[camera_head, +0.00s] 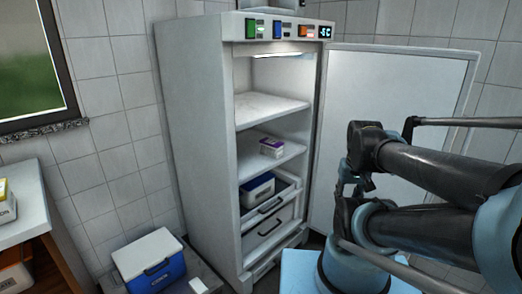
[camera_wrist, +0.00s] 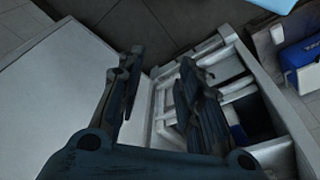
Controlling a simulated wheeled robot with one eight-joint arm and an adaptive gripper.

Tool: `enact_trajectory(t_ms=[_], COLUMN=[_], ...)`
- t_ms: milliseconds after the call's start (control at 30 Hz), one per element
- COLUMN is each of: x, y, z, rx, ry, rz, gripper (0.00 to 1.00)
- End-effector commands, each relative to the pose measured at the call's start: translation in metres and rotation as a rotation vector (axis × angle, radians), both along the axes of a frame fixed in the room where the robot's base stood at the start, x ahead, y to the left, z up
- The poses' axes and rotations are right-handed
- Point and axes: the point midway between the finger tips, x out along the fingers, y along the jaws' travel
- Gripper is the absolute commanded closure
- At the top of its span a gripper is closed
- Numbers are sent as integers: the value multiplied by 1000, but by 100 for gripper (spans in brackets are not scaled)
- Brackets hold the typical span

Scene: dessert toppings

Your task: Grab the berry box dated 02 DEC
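A small white and purple box (camera_head: 272,147) sits near the front of the fridge's middle shelf in the head view. Its print is too small to read, so I cannot tell whether it is a berry box or what date it bears. No date 02 DEC is readable anywhere. My gripper (camera_wrist: 160,62) is open, its two fingers apart with nothing between them. In the wrist view it points down over the fridge drawers (camera_wrist: 165,105). In the head view my arm is right of the fridge opening, in front of the open door, apart from the box.
The fridge door (camera_head: 400,85) stands open at right. A pulled-out drawer (camera_head: 284,193) holds a blue bin with a pale lid (camera_head: 257,187). A blue and white cooler (camera_head: 150,262) stands low at left. A table (camera_head: 25,212) with boxes is far left. The upper shelf (camera_head: 268,108) looks empty.

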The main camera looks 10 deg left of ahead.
Motion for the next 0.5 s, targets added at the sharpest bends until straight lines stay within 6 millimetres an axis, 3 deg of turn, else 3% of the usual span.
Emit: enact_trajectory(t_ms=[267,433,500], x=[0,-4,3], y=[0,2,5], z=[0,8,12], rx=[0,5,12], ry=[0,-13,-15], rz=[0,16,41], gripper=[64,26,25])
